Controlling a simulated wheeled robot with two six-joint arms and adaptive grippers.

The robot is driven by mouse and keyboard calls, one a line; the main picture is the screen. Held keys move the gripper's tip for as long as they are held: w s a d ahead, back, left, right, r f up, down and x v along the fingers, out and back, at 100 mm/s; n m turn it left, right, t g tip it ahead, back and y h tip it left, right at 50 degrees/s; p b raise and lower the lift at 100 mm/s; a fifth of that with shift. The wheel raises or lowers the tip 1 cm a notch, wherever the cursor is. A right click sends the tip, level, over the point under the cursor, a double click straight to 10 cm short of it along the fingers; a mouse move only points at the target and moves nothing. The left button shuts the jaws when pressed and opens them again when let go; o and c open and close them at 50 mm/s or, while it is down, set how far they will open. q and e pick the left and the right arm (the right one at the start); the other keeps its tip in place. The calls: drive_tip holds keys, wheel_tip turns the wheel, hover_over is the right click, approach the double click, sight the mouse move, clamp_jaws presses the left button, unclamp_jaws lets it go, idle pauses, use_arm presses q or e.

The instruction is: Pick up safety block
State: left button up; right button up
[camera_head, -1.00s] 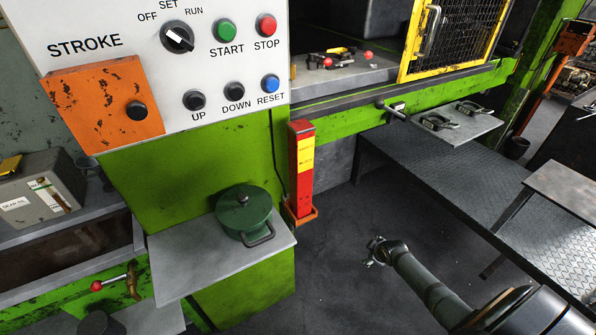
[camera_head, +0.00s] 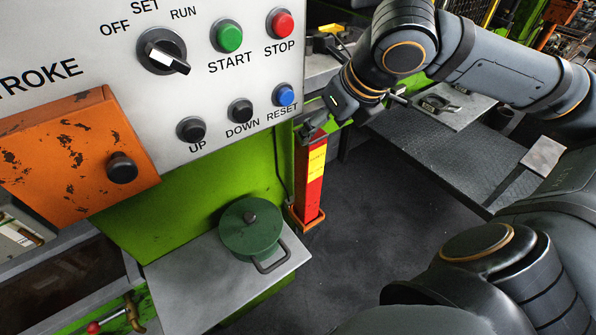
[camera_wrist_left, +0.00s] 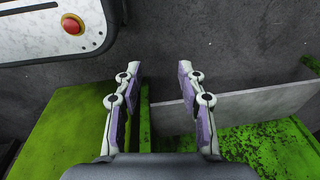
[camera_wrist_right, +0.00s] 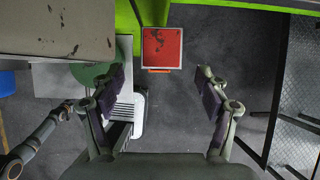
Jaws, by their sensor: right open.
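The safety block (camera_head: 314,172) is a red upright post with a yellow label band. It stands in an orange holder at the front of the green press. Its red square top (camera_wrist_right: 161,48) shows in the right wrist view, just beyond my fingers. My right gripper (camera_head: 313,127) is at the block's upper end in the head view and partly covers its top. Its fingers (camera_wrist_right: 160,75) are spread and empty. My left gripper (camera_wrist_left: 159,70) shows only in its own wrist view, open with nothing between the fingers.
The white control panel (camera_head: 215,75) with its buttons is left of the right gripper. A green lidded pot (camera_head: 250,230) sits on a grey shelf (camera_head: 190,285) below it. A low metal platform (camera_head: 440,165) lies to the right. The floor (camera_head: 350,240) beside the block is clear.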

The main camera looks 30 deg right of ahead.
sight(316, 138)
drive_tip(key=shift+s+f+p, duration=0.4)
drive_tip(key=shift+s+f, duration=0.35)
use_arm(q)
drive_tip(key=s+r+p, duration=0.2)
drive_tip(key=s, duration=0.6)
use_arm(e)
drive_tip(key=shift+w+a+f, duration=0.1)
drive_tip(key=shift+w+f, duration=0.1)
drive_tip(key=shift+w, duration=0.2)
drive_tip(key=shift+w+a+f+p, duration=0.1)
drive_tip(key=shift+w+f+p, duration=0.25)
drive_tip(key=shift+w+f, duration=0.7)
drive_tip(key=shift+s, duration=0.15)
drive_tip(key=p, duration=0.2)
drive_tip(key=w+p, duration=0.1)
drive_tip(key=shift+f+p, duration=0.25)
drive_tip(key=shift+p, duration=0.1)
drive_tip(key=shift+x, duration=2.1)
use_arm(q)
drive_tip(key=w+r, duration=0.3)
drive_tip(key=r, duration=0.2)
drive_tip(key=shift+w, duration=0.3)
use_arm(e)
drive_tip(key=shift+d, duration=0.2)
